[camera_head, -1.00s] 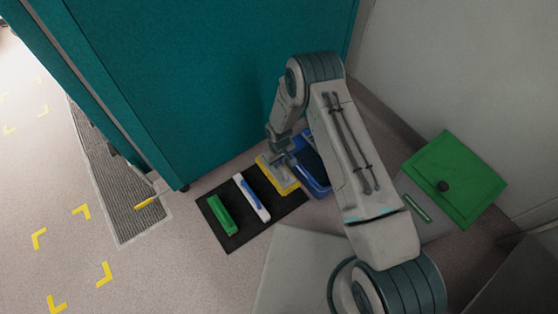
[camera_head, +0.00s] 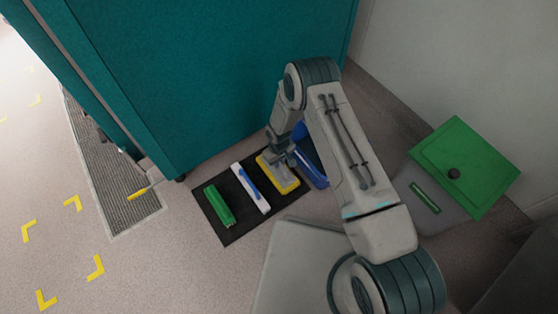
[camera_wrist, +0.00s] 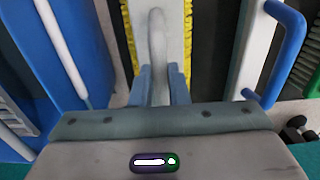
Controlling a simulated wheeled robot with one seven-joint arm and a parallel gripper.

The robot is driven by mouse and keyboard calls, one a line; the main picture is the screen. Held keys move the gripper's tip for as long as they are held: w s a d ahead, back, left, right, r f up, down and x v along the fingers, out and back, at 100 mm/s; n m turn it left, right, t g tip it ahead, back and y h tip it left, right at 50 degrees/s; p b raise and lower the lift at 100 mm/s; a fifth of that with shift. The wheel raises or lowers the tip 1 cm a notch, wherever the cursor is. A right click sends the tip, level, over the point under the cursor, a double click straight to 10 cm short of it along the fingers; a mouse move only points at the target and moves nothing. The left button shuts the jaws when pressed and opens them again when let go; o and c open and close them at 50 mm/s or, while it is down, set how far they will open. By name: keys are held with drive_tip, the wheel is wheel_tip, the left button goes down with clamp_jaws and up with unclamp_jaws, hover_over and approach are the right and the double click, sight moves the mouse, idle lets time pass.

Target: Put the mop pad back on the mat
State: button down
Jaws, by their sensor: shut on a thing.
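The mop pad (camera_head: 287,182) is a flat grey pad with yellow edges, at the right end of the black mat (camera_head: 232,232). In the wrist view the pad (camera_wrist: 174,22) is below my gripper, with a yellow fringe on both sides. My gripper (camera_head: 282,158) is above the pad. In the wrist view its blue fingers (camera_wrist: 160,85) are shut on the pad's grey upright grip. The pad looks flat over the mat; I cannot tell whether it rests on it, as the arm hides part of it.
A green brush (camera_head: 218,205) and a white-and-blue tool (camera_head: 250,188) lie on the mat left of the pad. A blue container (camera_head: 312,165) stands close on its right. The teal cabinet (camera_head: 220,80) rises behind. A green-lidded bin (camera_head: 470,165) stands at right.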

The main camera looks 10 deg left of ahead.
drive_tip(key=shift+f, duration=0.3)
drive_tip(key=c, duration=1.3)
unclamp_jaws()
wheel_tip(320, 180, up, 14)
drive_tip(key=p, duration=0.5)
